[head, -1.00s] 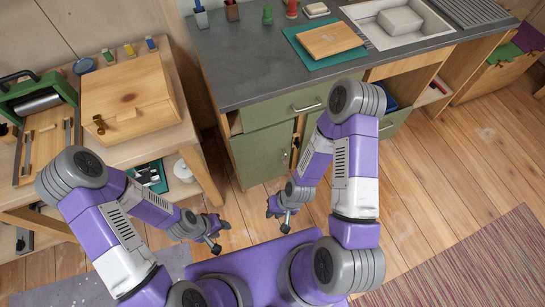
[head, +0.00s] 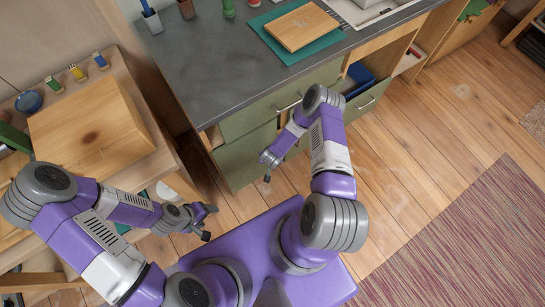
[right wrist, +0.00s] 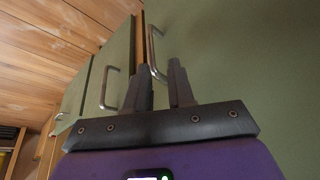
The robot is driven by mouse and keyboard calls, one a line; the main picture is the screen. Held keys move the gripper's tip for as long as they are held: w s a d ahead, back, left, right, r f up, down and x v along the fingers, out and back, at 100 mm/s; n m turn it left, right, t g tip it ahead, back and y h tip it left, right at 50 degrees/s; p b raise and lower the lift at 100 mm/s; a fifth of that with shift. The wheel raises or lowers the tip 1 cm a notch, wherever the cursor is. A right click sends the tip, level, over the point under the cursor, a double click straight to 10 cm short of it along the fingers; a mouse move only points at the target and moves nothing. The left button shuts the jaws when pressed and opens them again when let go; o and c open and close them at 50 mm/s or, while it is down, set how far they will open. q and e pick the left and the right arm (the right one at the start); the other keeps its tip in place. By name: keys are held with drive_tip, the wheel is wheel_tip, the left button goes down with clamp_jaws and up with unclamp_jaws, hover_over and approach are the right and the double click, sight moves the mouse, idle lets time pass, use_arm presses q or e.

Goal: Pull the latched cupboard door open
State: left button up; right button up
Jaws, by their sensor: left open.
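The green cupboard door (head: 243,160) is below a drawer at the counter's front left and looks closed. Its metal handle (right wrist: 153,55) shows in the right wrist view near the panel's edge, just beyond my fingertips. My right gripper (head: 267,169) is in front of the door. The latch is not visible. My left gripper (head: 211,222) is open and empty, low between the workbench and my base.
The drawer above has a bar handle (head: 288,104). The grey counter (head: 215,65) overhangs the door. A wooden workbench with a box (head: 88,125) stands at the left. Another drawer front (head: 367,100) is further right. The floor (head: 410,125) on the right is clear, with a striped rug (head: 460,235).

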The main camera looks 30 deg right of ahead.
drive_tip(key=shift+h, duration=0.3)
drive_tip(key=b+x, duration=0.1)
drive_tip(key=x, duration=0.1)
drive_tip(key=b+x, duration=0.1)
drive_tip(key=x, duration=0.2)
drive_tip(key=d+b+x, duration=0.1)
drive_tip(key=x, duration=0.1)
drive_tip(key=shift+s+f, duration=0.2)
drive_tip(key=shift+f, duration=0.05)
drive_tip(key=shift+w+d+f, duration=0.15)
drive_tip(key=shift+w+f, duration=0.15)
drive_tip(key=shift+f, duration=0.3)
drive_tip(key=shift+c, duration=0.5)
clamp_jaws()
